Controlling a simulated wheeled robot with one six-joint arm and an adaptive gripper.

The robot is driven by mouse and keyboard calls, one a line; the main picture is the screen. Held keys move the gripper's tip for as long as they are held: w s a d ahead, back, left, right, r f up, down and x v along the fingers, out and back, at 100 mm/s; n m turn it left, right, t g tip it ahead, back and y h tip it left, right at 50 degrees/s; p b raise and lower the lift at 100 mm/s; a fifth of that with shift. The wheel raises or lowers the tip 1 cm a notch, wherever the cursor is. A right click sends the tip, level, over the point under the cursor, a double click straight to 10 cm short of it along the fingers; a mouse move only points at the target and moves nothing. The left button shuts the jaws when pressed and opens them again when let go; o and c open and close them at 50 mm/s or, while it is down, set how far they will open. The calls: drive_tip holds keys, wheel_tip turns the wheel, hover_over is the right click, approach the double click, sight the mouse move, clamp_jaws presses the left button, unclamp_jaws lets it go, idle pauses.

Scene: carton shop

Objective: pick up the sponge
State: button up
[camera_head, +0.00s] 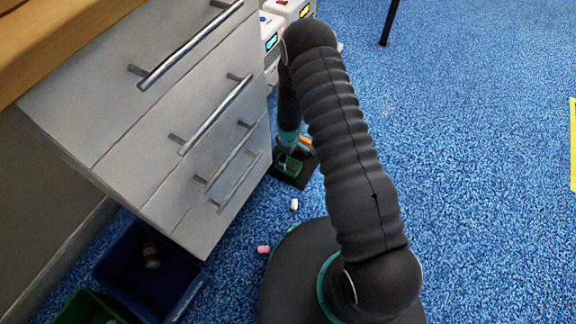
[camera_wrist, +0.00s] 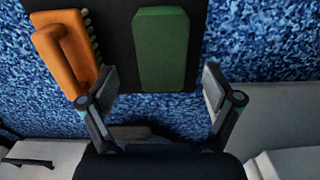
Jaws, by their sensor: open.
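The sponge, a green block (camera_wrist: 162,48), lies on a dark flat mat or tray (camera_wrist: 118,40) on the floor in the wrist view. Its long side points away from my gripper (camera_wrist: 158,84). The gripper is open and empty, its two fingertips spread wider than the sponge and just short of its near end. In the head view the sponge (camera_head: 288,167) is small and partly covered by my gripper above it.
An orange brush (camera_wrist: 65,52) lies left of the sponge, close to the left finger. A grey drawer cabinet (camera_head: 150,130) with bar handles stands close on the left. A blue bin (camera_head: 130,275) and small white (camera_head: 294,204) and pink (camera_head: 263,249) items are on the floor. Blue carpet at right is open.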

sight(288, 162)
drive_tip(key=shift+a+f, duration=0.15)
drive_tip(key=shift+f, duration=2.55)
drive_tip(key=c, duration=0.9)
drive_tip(key=shift+r, duration=0.1)
drive_tip(key=shift+r, duration=0.55)
drive_tip(key=r, duration=0.1)
drive_tip(key=d+r, duration=0.1)
drive_tip(key=r, duration=0.1)
drive_tip(key=shift+s+r, duration=0.2)
drive_tip(key=shift+r, duration=0.1)
drive_tip(key=s+d+r, duration=0.1)
drive_tip(key=d+r, duration=0.1)
drive_tip(key=d, duration=0.1)
drive_tip(key=s+d+r, duration=0.1)
drive_tip(key=d+r, duration=0.1)
drive_tip(key=d, duration=0.1)
drive_tip(key=s+d+r, duration=0.1)
drive_tip(key=d+r, duration=0.1)
drive_tip(key=d, duration=0.2)
drive_tip(key=shift+s+r, duration=0.1)
drive_tip(key=shift+s, duration=0.2)
drive_tip(key=shift+c, duration=0.4)
